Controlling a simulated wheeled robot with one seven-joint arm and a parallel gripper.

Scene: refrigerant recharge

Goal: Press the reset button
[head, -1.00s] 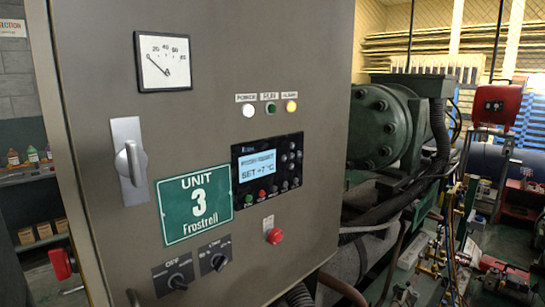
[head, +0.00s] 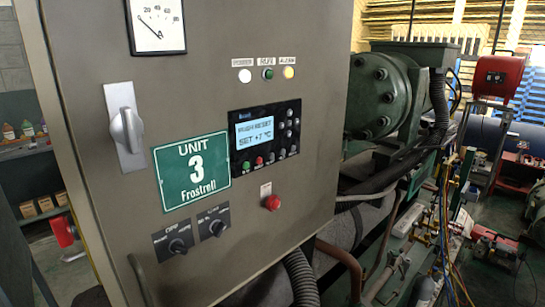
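A grey control cabinet door (head: 260,35) fills the left and middle of the head view. A red round button (head: 272,202) sits low on it, under a small label too small to read. I cannot read which button is marked reset. My gripper is not in view, and nothing touches the panel.
Green machinery (head: 385,95), pipes and hoses crowd the right.

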